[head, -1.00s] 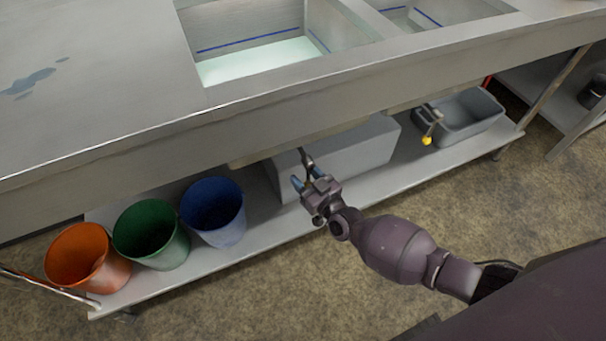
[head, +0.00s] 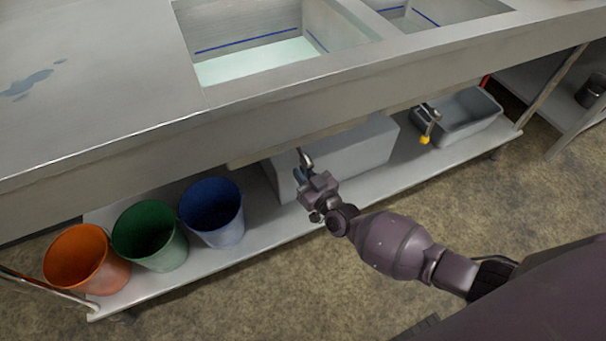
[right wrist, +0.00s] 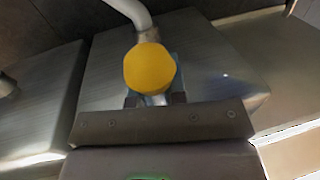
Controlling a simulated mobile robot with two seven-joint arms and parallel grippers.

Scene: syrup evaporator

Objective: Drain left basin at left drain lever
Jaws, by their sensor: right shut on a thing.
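The left basin (head: 262,26) is sunk in the steel counter and holds pale liquid below a blue line on its wall. The left drain lever (head: 306,160) hangs under the counter's front edge as a bent metal rod. Its yellow knob (right wrist: 150,68) shows in the right wrist view. In the head view, the knob is hidden by my right gripper (head: 300,175). That gripper is shut on the lever's knob end; its fingers are partly behind the knob in the wrist view. My left gripper is not in view.
Orange (head: 84,258), green (head: 150,238) and blue (head: 212,212) buckets stand on the lower shelf, left of my gripper. A grey box (head: 345,160) sits behind it. Another yellow-knobbed lever (head: 425,138) hangs near a grey tub (head: 465,118) at right. The floor in front is clear.

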